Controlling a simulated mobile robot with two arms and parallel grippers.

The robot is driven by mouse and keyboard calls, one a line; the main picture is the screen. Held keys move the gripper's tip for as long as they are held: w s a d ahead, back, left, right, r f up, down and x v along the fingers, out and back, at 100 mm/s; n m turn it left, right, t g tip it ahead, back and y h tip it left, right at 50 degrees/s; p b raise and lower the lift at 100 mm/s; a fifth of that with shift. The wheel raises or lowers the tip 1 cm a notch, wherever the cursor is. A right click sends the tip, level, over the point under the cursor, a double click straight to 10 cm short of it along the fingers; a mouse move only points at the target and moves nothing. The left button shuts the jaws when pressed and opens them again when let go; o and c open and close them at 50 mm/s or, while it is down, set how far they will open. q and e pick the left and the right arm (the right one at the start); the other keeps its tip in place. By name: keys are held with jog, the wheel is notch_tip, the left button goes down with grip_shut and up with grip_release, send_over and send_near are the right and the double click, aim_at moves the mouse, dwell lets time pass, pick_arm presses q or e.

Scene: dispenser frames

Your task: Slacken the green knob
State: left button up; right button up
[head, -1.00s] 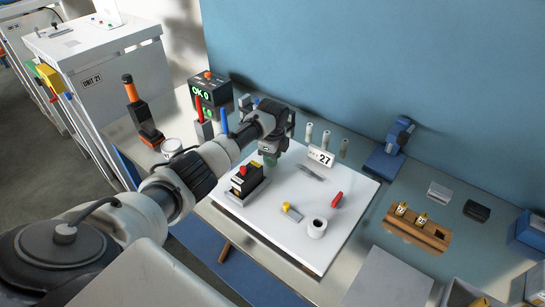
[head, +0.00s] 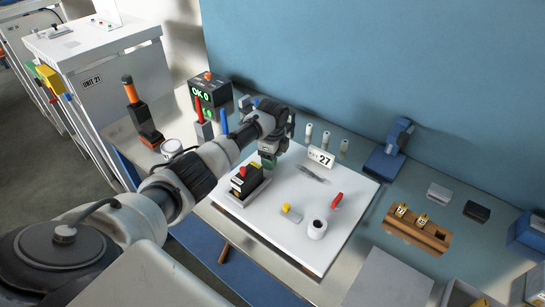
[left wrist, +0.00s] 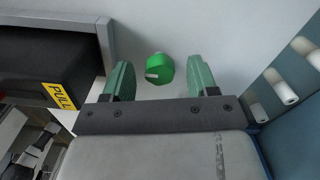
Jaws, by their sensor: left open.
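The green knob (left wrist: 158,69) shows in the left wrist view as a short round green cap with a small pale label, on a pale surface. My left gripper (left wrist: 160,66) is open, with one green finger on each side of the knob and a visible gap to both. The fingers do not touch it. In the head view my left gripper (head: 268,159) is over the back left part of the white board (head: 265,217), and I cannot make out the knob there. My right gripper is not in view.
A black unit (head: 245,187) with a red top stands left of the gripper; its yellow PULL label (left wrist: 59,96) shows close by in the wrist view.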

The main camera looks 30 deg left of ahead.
pick_arm(q)
notch_tip(320, 180, up, 11)
jog(key=b, duration=0.2)
jog(key=shift+f, duration=0.15)
dwell(0.5)
